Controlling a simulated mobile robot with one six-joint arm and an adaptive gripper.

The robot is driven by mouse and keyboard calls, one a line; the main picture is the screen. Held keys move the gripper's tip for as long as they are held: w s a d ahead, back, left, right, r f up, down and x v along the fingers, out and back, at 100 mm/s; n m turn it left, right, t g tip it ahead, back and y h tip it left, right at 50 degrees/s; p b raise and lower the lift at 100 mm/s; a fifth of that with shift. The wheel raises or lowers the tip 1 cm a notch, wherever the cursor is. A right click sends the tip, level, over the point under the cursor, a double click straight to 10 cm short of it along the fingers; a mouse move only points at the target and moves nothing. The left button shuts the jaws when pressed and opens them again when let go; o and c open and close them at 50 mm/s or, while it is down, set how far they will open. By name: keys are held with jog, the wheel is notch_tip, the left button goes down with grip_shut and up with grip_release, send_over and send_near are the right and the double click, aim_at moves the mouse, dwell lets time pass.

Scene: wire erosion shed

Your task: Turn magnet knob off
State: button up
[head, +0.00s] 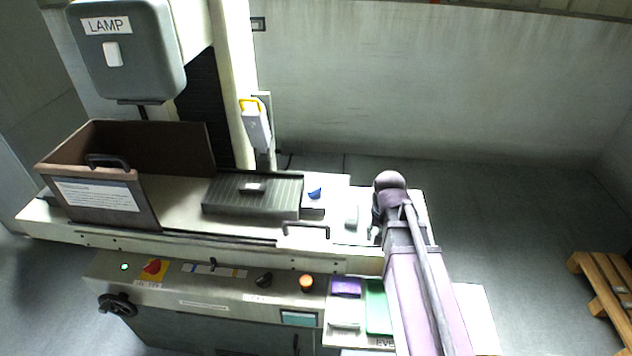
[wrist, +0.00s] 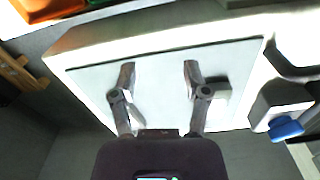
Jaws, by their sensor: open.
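The magnet knob is a small blue handle (head: 314,193) at the right end of the ribbed grey magnetic chuck (head: 225,209) on the machine table. In the wrist view the blue knob (wrist: 286,130) is at the right edge, beside the dark chuck end. A small dark part (head: 252,188) lies on top of the chuck. My gripper (wrist: 158,72) is open and empty over a pale plate (wrist: 150,95), apart from the knob. In the head view my arm reaches in from the lower right, right of the knob, and mostly hides the gripper's fingers.
A small grey block (head: 352,216) stands on the pale plate, close to one finger. A bent rail handle (head: 306,228) runs along the table front. A brown splash guard (head: 105,195) stands at left. The control panel (head: 220,278) and a purple bin (head: 346,287) are in front.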

jog(key=w+a+r+m+p, duration=0.4)
jog(key=w+a+r+p, duration=0.4)
jog(key=w, duration=0.4)
notch_tip(320, 180, up, 5)
jog(key=m+p, duration=0.3)
jog(key=p, duration=0.1)
send_over(315, 188)
jog(key=shift+w+r, duration=0.1)
jog(key=shift+r, duration=0.05)
notch_tip(315, 188, down, 14)
jog(key=b, duration=1.3)
jog(key=shift+r+b, duration=0.1)
jog(key=shift+b, duration=0.3)
grip_shut()
